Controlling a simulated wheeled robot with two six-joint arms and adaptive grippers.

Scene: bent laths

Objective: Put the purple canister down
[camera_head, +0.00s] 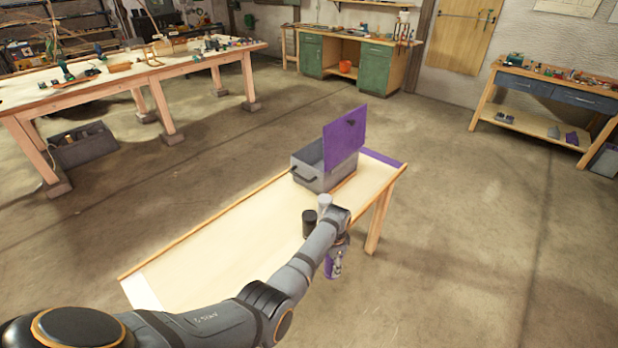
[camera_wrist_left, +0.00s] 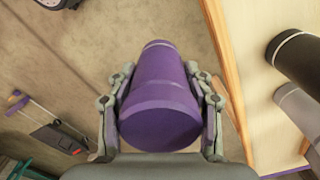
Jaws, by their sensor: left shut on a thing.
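The purple canister (camera_head: 333,266) shows below my left gripper (camera_head: 341,240) in the head view, just off the table's right-hand long edge. In the left wrist view the purple canister (camera_wrist_left: 158,98) lies between the two fingers of my left gripper (camera_wrist_left: 160,100), which is shut on it. Bare floor shows behind it there, and the table's wooden edge (camera_wrist_left: 222,40) runs to its right, apart from it. My arm hides part of the canister in the head view. My right gripper is not in view.
A black canister (camera_head: 309,223) and a grey canister (camera_head: 324,203) stand close together on the table (camera_head: 230,230), near my wrist. A grey box (camera_head: 312,172) with its purple lid (camera_head: 344,145) raised stands at the far end. The table's middle is clear.

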